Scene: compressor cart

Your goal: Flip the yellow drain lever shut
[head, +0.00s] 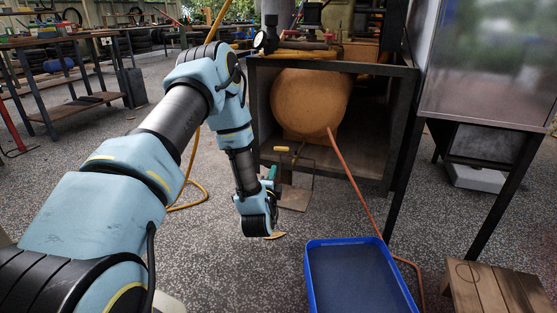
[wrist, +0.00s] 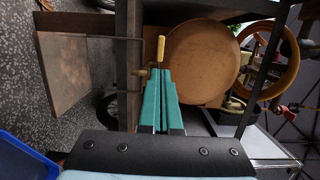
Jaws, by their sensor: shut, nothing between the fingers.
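The yellow drain lever (head: 281,149) shows below the left end of the tank (head: 310,100) in the head view. In the wrist view the lever (wrist: 161,48) is a short yellow bar beside the round tank end (wrist: 202,62), just beyond my fingertips. A small brass-coloured fitting (wrist: 141,72) sits close to the left of the tips. My gripper (wrist: 159,72) has teal fingers pressed together with nothing between them. In the head view my gripper (head: 272,173) is partly hidden by my wrist. I cannot tell whether the tips touch the lever.
A dark frame (head: 402,130) surrounds the tank. A brown plate (head: 296,199) on a thin wire frame hangs below the lever. An orange hose (head: 352,178) runs down to the floor. A blue tray (head: 312,270) and a wooden stool (head: 495,290) stand at front right.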

